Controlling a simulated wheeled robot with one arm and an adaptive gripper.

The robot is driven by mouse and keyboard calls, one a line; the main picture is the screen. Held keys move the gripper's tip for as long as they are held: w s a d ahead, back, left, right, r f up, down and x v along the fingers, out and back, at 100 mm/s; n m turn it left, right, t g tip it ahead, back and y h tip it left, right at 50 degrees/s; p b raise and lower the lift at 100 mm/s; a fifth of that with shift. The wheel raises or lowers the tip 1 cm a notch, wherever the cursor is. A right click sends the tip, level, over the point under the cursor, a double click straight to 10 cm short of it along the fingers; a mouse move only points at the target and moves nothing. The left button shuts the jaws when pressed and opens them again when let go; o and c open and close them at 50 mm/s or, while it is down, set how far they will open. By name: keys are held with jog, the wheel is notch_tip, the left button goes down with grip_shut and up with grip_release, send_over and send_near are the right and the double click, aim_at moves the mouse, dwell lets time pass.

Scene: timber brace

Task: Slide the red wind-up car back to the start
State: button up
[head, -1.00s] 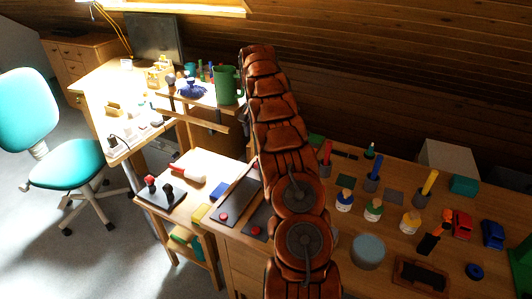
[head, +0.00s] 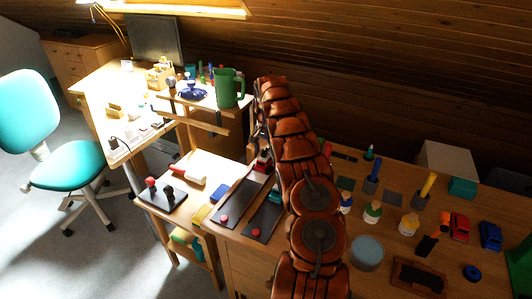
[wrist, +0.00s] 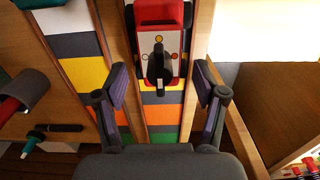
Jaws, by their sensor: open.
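The red wind-up car (wrist: 160,14) shows at the top middle of the wrist view, with a white panel and a dark wind-up key at its near end. It sits on a lane with coloured stripes (wrist: 163,113). My gripper (wrist: 160,78) is open, one finger on each side of the lane. The key lies between the fingertips, with gaps on both sides, and most of the car body is beyond them. In the head view, a small red shape (head: 262,159) at the far end of the lanes appears to be this car. My arm hides much of the gripper there.
A second striped lane (wrist: 80,75) runs alongside at left. Dark lane ends with red buttons (head: 225,219) face the bench front. A green mug (head: 229,88) stands beyond.

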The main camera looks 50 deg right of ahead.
jog(key=shift+f, duration=0.75)
jog(key=shift+c, duration=0.2)
grip_shut()
